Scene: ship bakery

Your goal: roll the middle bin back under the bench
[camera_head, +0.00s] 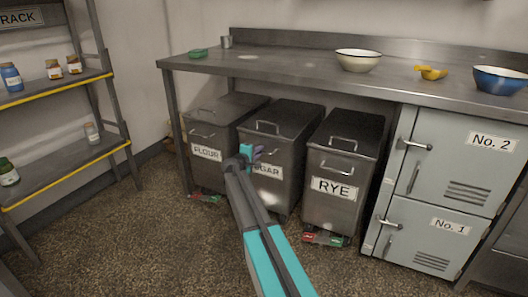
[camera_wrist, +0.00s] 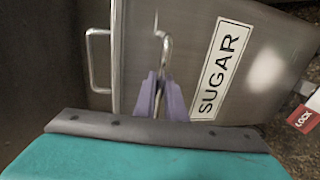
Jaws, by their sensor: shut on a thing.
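The middle bin (camera_head: 288,125) is a dark steel box labelled SUGAR, between the other two bins, with its front near the bench's front edge. My gripper (camera_head: 254,153) is at the bin's upper front. In the wrist view, my gripper's purple fingers (camera_wrist: 161,97) are shut on the front handle (camera_wrist: 164,48) of the bin. The SUGAR label (camera_wrist: 216,68) lies beside the fingers, and the lid handle (camera_wrist: 97,60) shows at left. A red LOCK pedal (camera_wrist: 302,118) shows at right. My arm hides part of the bin's lower front. The steel bench (camera_head: 290,70) stands above the bins.
The FLOUR bin (camera_head: 207,170) stands close on the left, the RYE bin (camera_head: 330,206) close on the right with red and green pedals (camera_head: 322,239). Lockers (camera_head: 445,165) stand right of RYE. A rack (camera_head: 65,170) is at far left. The speckled floor in front is clear.

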